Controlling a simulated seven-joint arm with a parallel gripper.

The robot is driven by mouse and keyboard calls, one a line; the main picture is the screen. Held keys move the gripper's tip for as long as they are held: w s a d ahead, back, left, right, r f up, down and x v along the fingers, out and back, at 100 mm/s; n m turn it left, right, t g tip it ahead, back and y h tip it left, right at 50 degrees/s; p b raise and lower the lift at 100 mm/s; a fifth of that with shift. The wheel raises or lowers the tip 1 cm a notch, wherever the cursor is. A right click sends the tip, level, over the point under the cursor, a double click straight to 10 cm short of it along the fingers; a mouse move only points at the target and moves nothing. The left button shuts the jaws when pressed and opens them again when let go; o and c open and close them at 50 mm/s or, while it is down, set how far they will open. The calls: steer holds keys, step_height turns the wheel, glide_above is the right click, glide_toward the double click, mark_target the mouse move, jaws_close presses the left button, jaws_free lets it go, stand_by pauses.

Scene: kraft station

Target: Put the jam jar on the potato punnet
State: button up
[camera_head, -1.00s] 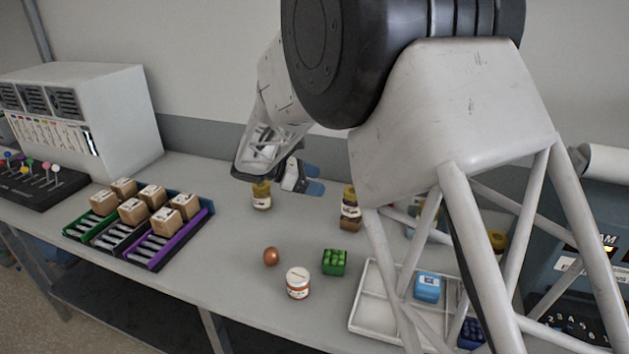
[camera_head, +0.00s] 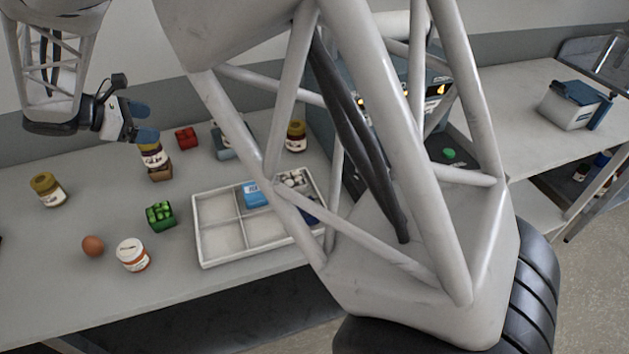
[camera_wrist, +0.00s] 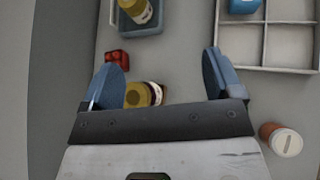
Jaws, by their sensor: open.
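A yellow-lidded jar with dark contents (camera_head: 152,157), which I take for the jam jar, appears upright on the small brown potato punnet (camera_head: 160,173). In the wrist view the jar (camera_wrist: 139,95) shows between the fingers, with a bit of brown punnet (camera_wrist: 164,92) beyond its label. My gripper (camera_head: 143,121) is open at the jar's lid, with its fingers apart; it also shows in the wrist view (camera_wrist: 163,78). The jar hides most of the punnet's top.
Other jars stand apart: yellow-lidded ones (camera_head: 47,189) (camera_head: 295,136) and a white-lidded one (camera_head: 132,255). An egg (camera_head: 93,246), a green punnet (camera_head: 160,216), a red punnet (camera_head: 187,138) and a divided white tray (camera_head: 200,240) are on the bench. Bench front left is clear.

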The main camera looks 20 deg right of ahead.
steer(key=s+d+r+m+g+y, duration=0.25)
steer(key=s+d+m, duration=0.25)
steer(key=s+d, duration=0.45)
steer(key=s+d+r+m+g+y, duration=0.1)
steer(key=s+d+r+m+y, duration=0.4)
steer(key=d, duration=0.8)
steer(key=s+d+f+m+t+y, duration=0.1)
steer(key=s+d+m, duration=0.3)
steer(key=s, duration=0.6)
steer(key=s+d+f+m+t+y, duration=0.1)
steer(key=s+d+m, duration=0.4)
steer(key=s, duration=0.6)
step_height(320, 180, down, 2)
steer(key=shift+s+d+f+m+t+y, duration=0.1)
steer(key=shift+s+d+m+t+y, duration=0.05)
steer(key=shift+d+m+t+y, duration=0.25)
